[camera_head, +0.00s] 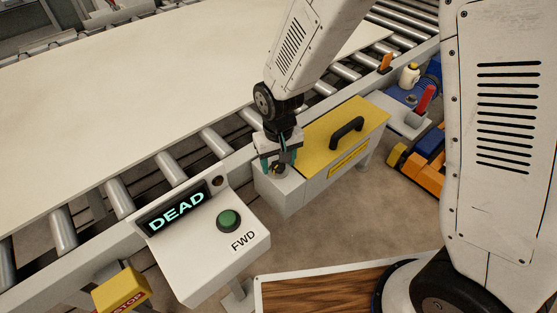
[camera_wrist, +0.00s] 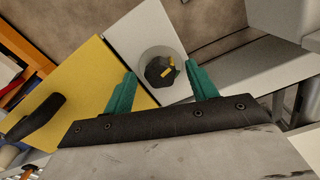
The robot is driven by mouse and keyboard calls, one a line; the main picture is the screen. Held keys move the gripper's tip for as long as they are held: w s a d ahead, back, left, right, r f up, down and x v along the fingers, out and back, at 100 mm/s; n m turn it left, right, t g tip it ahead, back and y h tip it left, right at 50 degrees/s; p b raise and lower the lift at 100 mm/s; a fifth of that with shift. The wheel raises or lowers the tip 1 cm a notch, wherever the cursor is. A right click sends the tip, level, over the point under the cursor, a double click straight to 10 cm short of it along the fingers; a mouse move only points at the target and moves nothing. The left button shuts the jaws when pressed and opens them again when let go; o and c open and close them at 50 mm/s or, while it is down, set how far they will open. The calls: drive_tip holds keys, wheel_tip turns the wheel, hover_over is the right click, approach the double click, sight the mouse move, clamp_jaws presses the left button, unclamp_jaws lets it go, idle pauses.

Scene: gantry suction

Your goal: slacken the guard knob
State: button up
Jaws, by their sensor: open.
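The guard knob (camera_wrist: 160,71) is dark and lobed with a yellow mark, set on a round grey base on a light box top. In the wrist view it lies between and just beyond the two green fingertips of my gripper (camera_wrist: 163,80). In the head view my gripper (camera_head: 279,166) points down over the knob (camera_head: 278,169), which is partly hidden by the fingers. The fingers are apart, one on each side of the knob; I cannot tell whether either touches it. The yellow guard cover (camera_head: 372,119) with a black handle (camera_head: 346,130) sits right beside the knob.
A control box with a lit DEAD display (camera_head: 177,211) and a green FWD button (camera_head: 229,220) stands at front left. A yellow stop box (camera_head: 122,291) is below it. A roller conveyor carries a large pale panel (camera_head: 150,75) behind. A red-handled part (camera_head: 425,98) is at right.

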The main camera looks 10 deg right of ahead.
sight(279, 165)
wheel_tip(279, 165, up, 8)
drive_tip(key=shift+f, duration=0.1)
idle(0.6)
drive_tip(key=s+d+r+m+t, duration=0.1)
drive_tip(key=s+d+r+m, duration=0.2)
drive_tip(key=s+d+r, duration=1.5)
drive_tip(key=s+d, duration=0.2)
drive_tip(key=d, duration=0.1)
drive_tip(key=shift+r, duration=0.4)
drive_tip(key=shift+c, duration=0.3)
